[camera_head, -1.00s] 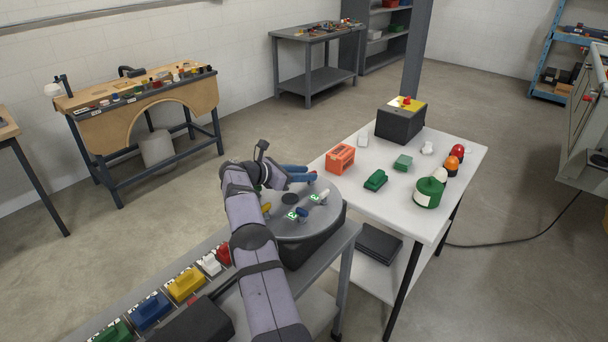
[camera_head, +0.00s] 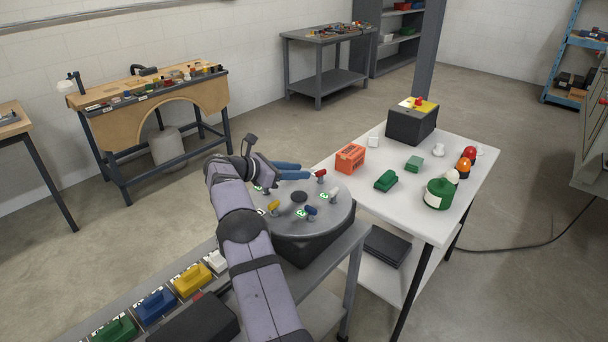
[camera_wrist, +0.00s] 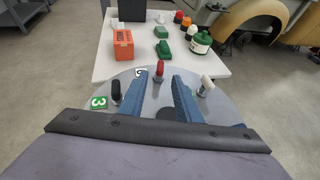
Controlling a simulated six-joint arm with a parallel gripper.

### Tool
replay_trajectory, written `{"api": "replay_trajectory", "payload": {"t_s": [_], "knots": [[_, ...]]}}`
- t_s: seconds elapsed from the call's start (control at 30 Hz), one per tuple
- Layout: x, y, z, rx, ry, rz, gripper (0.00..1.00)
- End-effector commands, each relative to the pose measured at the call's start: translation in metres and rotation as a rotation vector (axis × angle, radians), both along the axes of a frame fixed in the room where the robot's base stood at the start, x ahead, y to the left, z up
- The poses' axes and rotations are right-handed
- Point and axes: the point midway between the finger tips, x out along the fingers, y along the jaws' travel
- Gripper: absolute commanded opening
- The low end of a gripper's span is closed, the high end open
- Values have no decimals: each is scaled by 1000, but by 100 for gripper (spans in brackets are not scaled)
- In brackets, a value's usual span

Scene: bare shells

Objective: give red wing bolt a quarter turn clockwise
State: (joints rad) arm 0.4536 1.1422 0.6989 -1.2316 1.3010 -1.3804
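The red wing bolt (camera_head: 320,174) stands on the far side of the round grey plate (camera_head: 318,226), its red handle on a metal stem. In the wrist view the red bolt (camera_wrist: 160,68) is upright, just beyond and between my fingertips. My gripper (camera_head: 305,171) has two blue fingers pointing at it over the plate. They are spread apart with nothing between them in the wrist view (camera_wrist: 161,78), so it is open. I cannot tell whether a fingertip touches the bolt. A green number label (camera_wrist: 139,72) lies left of the bolt, partly hidden by the left finger.
Other wing bolts stand around the plate: white (camera_head: 334,193), blue (camera_head: 310,211), yellow (camera_head: 274,206) and black (camera_wrist: 116,90). A dark hub (camera_head: 299,197) sits mid-plate. Beyond is a white table (camera_head: 450,190) with an orange box (camera_head: 350,158) and green blocks.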

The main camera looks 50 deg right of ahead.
Motion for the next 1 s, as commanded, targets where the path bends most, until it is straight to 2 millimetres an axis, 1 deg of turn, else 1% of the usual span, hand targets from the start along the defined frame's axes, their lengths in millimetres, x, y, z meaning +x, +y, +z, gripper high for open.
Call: {"api": "replay_trajectory", "payload": {"t_s": [0.1,0.37,0.4,0.43,0.47,0.57,0.67,0.77,0.87,1.0], "knots": [[1,4,1,0,1,0,30],[1,5,2,1,1,0,30],[1,5,2,1,1,0,40],[1,4,2,1,1,0,47],[1,3,2,1,1,3,50],[1,-5,3,4,5,23,50],[0,-22,5,9,12,68,50],[-1,-47,6,20,28,141,50],[-3,-76,7,32,46,240,50],[-10,-114,6,55,78,403,50]]}}
